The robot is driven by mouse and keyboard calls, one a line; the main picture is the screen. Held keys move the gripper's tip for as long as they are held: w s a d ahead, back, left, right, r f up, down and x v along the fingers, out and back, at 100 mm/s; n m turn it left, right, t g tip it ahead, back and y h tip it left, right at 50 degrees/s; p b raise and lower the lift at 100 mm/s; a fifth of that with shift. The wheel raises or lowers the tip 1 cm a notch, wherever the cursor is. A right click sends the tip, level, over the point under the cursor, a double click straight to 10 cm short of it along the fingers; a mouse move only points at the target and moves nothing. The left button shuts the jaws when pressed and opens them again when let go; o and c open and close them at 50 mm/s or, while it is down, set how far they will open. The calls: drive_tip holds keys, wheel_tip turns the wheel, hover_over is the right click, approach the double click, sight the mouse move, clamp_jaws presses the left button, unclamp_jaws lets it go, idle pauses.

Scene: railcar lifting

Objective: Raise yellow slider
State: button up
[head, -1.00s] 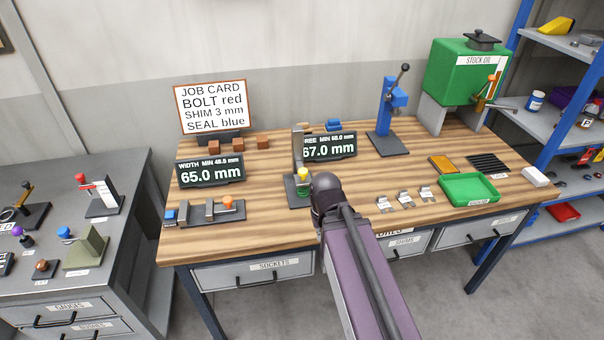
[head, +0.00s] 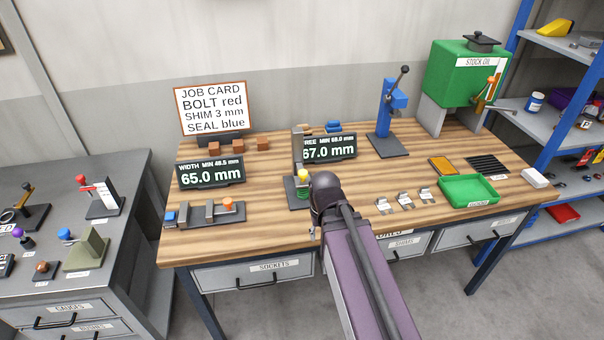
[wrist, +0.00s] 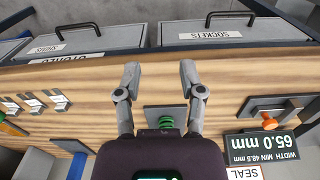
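The yellow slider (head: 303,175) is a small yellow piece low on a grey upright gauge post (head: 297,145), just above a green coil spring (head: 303,190). In the wrist view the green spring (wrist: 166,122) shows on its dark base, and the yellow piece is hidden behind my gripper's body. My gripper (wrist: 159,74) is open and empty, its two fingers apart above the bench's front part. In the head view my arm hides most of the gripper, just right of and in front of the gauge.
The wooden bench (head: 265,215) carries a width gauge (head: 205,212) at left, a display reading 67.0 mm (head: 329,148) behind the post, metal shims (head: 404,198) and a green tray (head: 468,189) at right. A blue press (head: 388,120) stands at the back.

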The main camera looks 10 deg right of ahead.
sight(303, 172)
drive_tip(key=shift+o, duration=0.9)
drive_tip(key=w+r+m+p, duration=0.3)
drive_tip(key=w+r+p, duration=0.1)
drive_tip(key=w, duration=0.5)
drive_tip(key=w+r+m+p, duration=0.3)
drive_tip(key=w+r+p, duration=0.1)
drive_tip(key=w, duration=0.6)
drive_tip(key=w+r+m+p, duration=0.2)
drive_tip(key=w+r+p, duration=0.3)
drive_tip(key=w, duration=0.4)
drive_tip(key=shift+w+d+r+m, duration=0.2)
drive_tip(key=shift+w+m, duration=0.05)
drive_tip(key=shift+m, duration=0.15)
drive_tip(key=shift+f+b, duration=0.25)
drive_tip(key=shift+b, duration=0.05)
wheel_tip(303, 172, down, 13)
drive_tip(key=b, duration=1.3)
drive_tip(key=shift+f, duration=0.2)
clamp_jaws()
